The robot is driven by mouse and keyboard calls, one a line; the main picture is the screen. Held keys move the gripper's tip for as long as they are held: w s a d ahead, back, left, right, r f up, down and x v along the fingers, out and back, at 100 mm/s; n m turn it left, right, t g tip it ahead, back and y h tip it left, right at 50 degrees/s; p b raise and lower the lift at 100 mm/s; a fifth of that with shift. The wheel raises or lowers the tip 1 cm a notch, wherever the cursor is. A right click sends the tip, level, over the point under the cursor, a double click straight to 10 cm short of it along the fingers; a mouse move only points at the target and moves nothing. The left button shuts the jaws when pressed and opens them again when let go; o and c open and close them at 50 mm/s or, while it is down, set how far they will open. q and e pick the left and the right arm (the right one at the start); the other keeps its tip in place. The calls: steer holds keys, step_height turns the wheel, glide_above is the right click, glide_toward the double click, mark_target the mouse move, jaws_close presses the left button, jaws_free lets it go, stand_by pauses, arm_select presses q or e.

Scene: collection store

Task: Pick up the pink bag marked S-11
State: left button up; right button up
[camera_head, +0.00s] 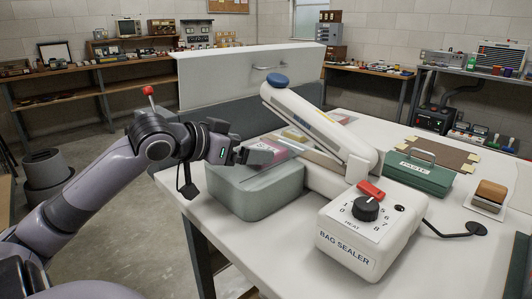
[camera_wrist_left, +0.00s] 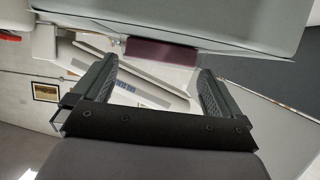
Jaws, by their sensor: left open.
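My left gripper (camera_head: 248,154) is open and empty, over the tub's left part and close to the bag. In the left wrist view the bag (camera_wrist_left: 160,52) is a dull pink strip beyond the gap between my open fingers (camera_wrist_left: 158,78), apart from them. The tub (camera_wrist_left: 200,18) fills the top of that view. My right gripper is not in view.
The white bag sealer (camera_head: 345,240), its long arm (camera_head: 320,125) raised at a slant, stands right of the tub. A green box (camera_head: 420,172) and brown mat (camera_head: 440,150) lie farther right. A white panel (camera_head: 250,75) stands at the back.

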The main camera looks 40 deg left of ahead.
mark_target(275, 148)
arm_select(q)
steer(key=shift+x, duration=1.95)
steer(key=c, duration=0.9)
steer(key=shift+r, duration=0.15)
